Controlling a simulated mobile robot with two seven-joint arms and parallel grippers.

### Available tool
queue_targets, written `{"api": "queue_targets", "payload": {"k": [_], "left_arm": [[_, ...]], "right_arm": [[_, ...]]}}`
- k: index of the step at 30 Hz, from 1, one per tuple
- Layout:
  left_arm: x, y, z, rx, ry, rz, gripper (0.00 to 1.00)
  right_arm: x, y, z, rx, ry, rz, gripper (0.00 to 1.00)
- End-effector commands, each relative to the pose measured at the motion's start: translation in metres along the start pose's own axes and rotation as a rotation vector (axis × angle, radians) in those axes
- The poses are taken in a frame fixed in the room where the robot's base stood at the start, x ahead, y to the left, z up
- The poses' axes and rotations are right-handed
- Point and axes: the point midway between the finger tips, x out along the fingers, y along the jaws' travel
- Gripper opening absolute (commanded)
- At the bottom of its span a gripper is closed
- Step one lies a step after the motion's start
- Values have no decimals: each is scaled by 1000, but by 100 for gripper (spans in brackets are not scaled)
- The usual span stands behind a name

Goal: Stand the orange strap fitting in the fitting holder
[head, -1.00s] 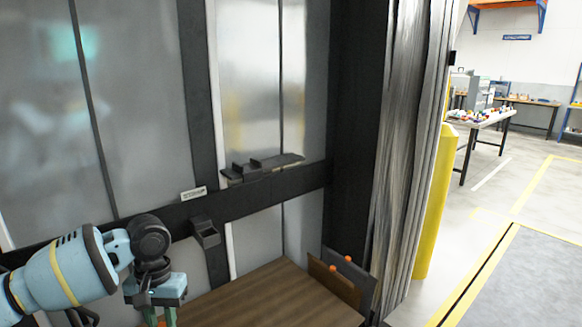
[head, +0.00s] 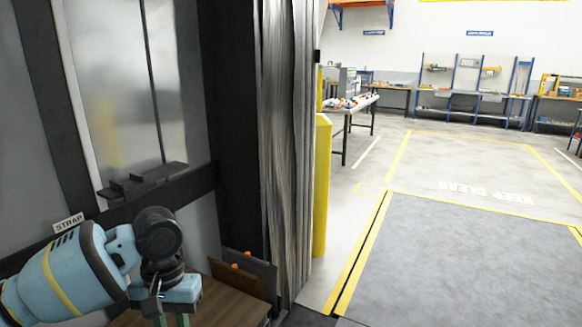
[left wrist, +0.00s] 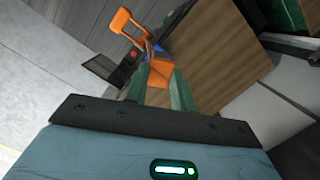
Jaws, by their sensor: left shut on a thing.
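My left gripper (left wrist: 161,85) is shut on the orange strap fitting (left wrist: 160,72) in the left wrist view. Its green fingers grip the orange body, and an orange loop (left wrist: 128,22) stands out past the fingertips. In the head view the left gripper's fingers show at the bottom edge (head: 172,320), and the fitting cannot be made out there. A white STRAP label (head: 69,222) is on the dark rail at the left. The small dark bracket below that label, likely the fitting holder, is hidden behind my left arm now. My right gripper is in neither view.
A dark ledge with upright blocks (head: 143,184) is fixed above the rail. Boards with orange knobs (head: 246,272) stand beside a brown wooden surface (head: 222,303). A yellow post (head: 321,185) stands beside the dark curtain (head: 285,150). The grey floor (head: 450,250) at the right is clear.

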Motion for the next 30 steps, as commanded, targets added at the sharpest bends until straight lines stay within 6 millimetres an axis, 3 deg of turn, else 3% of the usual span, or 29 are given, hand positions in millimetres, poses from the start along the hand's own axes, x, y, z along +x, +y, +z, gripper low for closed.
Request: {"api": "queue_targets", "payload": {"k": [8, 21, 30], "left_arm": [[3, -1, 5, -2, 2, -2, 0], [38, -1, 69, -1, 2, -1, 0], [42, 0, 75, -1, -1, 2, 0]], "right_arm": [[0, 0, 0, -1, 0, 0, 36], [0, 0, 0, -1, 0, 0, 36], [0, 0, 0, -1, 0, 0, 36]]}}
